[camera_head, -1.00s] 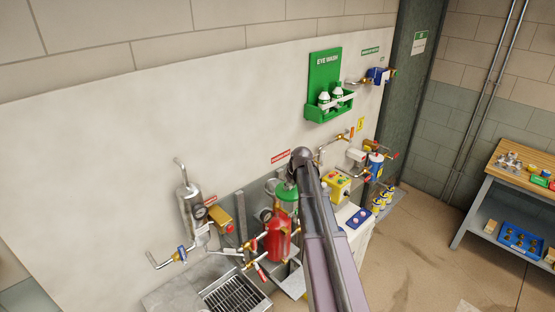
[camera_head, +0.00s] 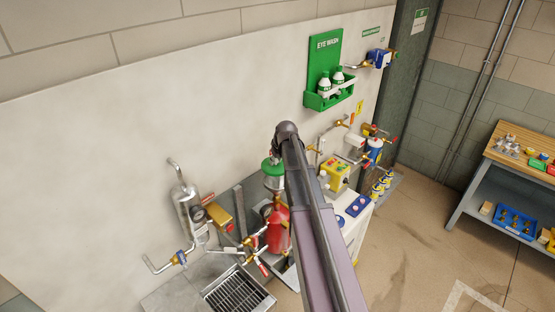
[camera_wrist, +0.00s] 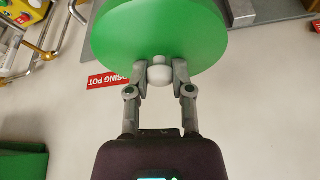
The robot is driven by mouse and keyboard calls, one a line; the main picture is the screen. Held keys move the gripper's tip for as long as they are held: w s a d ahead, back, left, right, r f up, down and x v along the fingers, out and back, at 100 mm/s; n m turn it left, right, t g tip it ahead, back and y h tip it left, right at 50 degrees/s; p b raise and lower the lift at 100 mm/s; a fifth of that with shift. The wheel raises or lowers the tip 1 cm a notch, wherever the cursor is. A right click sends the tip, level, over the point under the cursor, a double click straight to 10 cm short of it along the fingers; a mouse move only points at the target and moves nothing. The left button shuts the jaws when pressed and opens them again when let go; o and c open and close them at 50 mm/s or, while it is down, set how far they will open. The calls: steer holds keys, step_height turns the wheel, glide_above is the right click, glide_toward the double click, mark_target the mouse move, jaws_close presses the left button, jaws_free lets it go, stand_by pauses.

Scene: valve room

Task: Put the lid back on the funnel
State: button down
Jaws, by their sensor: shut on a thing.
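My gripper (camera_wrist: 160,84) is shut on the white knob (camera_wrist: 160,72) of the green round lid (camera_wrist: 160,32) in the wrist view. The lid is broad and flat and fills the top middle of that view. In the head view a green round top (camera_head: 272,167), which looks like the lid, shows above the red vessel (camera_head: 278,232), just left of my arm. A pale grey part shows right under it, perhaps the funnel (camera_head: 273,182). The lid and arm hide most of this. I cannot tell whether lid and funnel touch.
A steel drain sink (camera_head: 238,293) lies at the lower left. A silver pot with pipes (camera_head: 188,205) is on the wall. A yellow control box (camera_head: 337,172) stands right of my arm. The green eye wash shelf (camera_head: 328,95) is above. A workbench (camera_head: 520,150) stands far right.

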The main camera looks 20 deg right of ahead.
mark_target(278, 165)
steer(key=shift+s+d, duration=0.1)
steer(key=shift+d+f+b, duration=0.1)
steer(key=shift+f+b, duration=1.9)
steer(key=shift+r, duration=0.15)
steer(key=shift+r+p, duration=1.9)
steer(key=shift+p, duration=0.15)
steer(key=shift+f, duration=0.2)
steer(key=shift+f+b, duration=3.05)
steer(key=shift+b, duration=0.2)
steer(key=shift+f, duration=0.15)
